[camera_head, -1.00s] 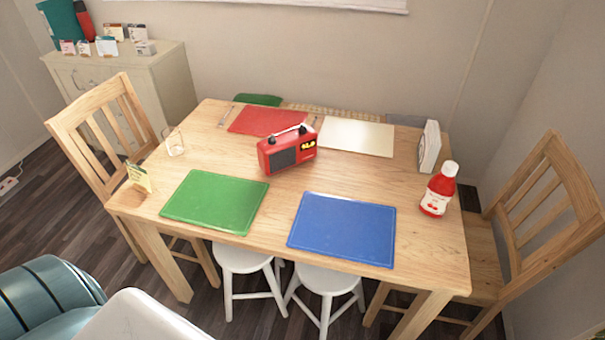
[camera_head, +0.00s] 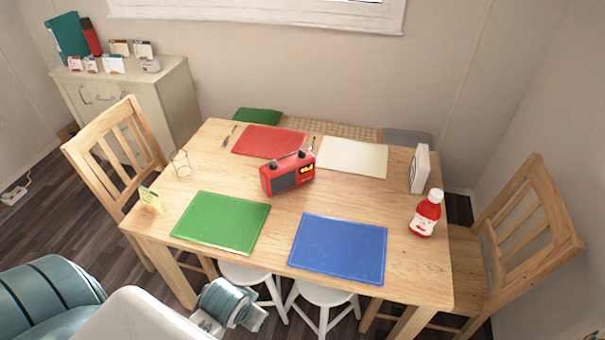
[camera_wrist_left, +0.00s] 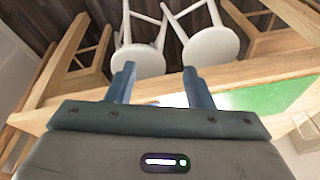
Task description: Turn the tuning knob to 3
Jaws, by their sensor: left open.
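A red radio (camera_head: 288,176) with a handle stands upright near the middle of the wooden table. Its dark speaker grille is on the left of its front and a yellow-marked display (camera_head: 307,169) is on the right. The tuning knob and its setting are too small to make out. My left gripper (camera_wrist_left: 160,84) is open and empty in the left wrist view, with stools and the table edge beyond its fingers. In the head view my left wrist is low in front of the table's near edge, well apart from the radio. My right gripper is not in view.
The table (camera_head: 330,200) holds a green mat (camera_head: 221,222), a blue mat (camera_head: 338,248), a red mat (camera_head: 268,140) and a cream mat (camera_head: 350,158). A red bottle (camera_head: 427,214) stands at right, a glass (camera_head: 181,164) at left. White stools (camera_head: 322,303) are under the near edge.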

